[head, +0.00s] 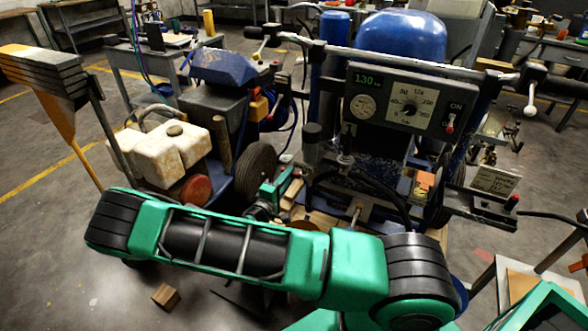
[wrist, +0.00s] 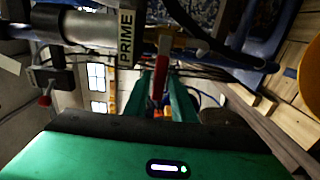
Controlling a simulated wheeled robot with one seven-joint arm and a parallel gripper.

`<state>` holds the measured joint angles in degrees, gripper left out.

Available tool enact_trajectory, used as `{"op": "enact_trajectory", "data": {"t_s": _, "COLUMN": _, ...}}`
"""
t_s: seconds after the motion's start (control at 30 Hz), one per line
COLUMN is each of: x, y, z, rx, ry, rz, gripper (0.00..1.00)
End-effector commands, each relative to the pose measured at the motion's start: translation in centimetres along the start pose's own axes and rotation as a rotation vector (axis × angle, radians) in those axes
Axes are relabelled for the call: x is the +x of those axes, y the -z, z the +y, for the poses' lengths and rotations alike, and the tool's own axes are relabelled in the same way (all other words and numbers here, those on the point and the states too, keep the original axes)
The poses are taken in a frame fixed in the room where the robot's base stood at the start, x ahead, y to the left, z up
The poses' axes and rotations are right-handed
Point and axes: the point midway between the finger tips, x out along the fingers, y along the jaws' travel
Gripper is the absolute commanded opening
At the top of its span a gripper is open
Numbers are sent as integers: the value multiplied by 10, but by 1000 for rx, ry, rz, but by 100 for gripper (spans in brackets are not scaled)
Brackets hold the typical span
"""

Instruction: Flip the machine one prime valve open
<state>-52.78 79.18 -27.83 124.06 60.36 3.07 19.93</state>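The line striper marked 1 (head: 345,165) stands at centre in the head view, with a gauge panel above. In the wrist view a white PRIME label (wrist: 126,38) is on its metal fitting, and a red valve lever (wrist: 161,68) hangs beside the label. My gripper (wrist: 162,82) points at the lever; its two green fingers are apart, with the lever between them. Whether either finger touches it I cannot tell. In the head view my gripper (head: 283,188) is low at the machine's left side, and the lever is not clearly visible there.
My arm crosses the front of the head view. A second machine with a dirty white tank (head: 165,152) stands at left. A black wheel (head: 255,172), hoses and a wooden pallet (wrist: 285,85) are close to my gripper. Open concrete floor lies at lower left.

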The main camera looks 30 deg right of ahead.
Motion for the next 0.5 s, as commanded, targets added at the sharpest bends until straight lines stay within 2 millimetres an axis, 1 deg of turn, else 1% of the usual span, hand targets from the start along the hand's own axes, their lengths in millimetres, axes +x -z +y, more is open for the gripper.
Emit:
{"op": "enact_trajectory", "data": {"t_s": 0.03, "x": 10, "y": -2, "z": 1, "rx": 0, "ry": -2, "rz": -4, "gripper": 23}}
{"op": "enact_trajectory", "data": {"t_s": 0.2, "x": 37, "y": -1, "z": 0, "rx": 0, "ry": 0, "rz": -2, "gripper": 23}}
{"op": "enact_trajectory", "data": {"t_s": 0.33, "x": 52, "y": -1, "z": 0, "rx": 0, "ry": 0, "rz": -2, "gripper": 23}}
{"op": "enact_trajectory", "data": {"t_s": 0.5, "x": 60, "y": 0, "z": 0, "rx": 0, "ry": 1, "rz": -1, "gripper": 23}}
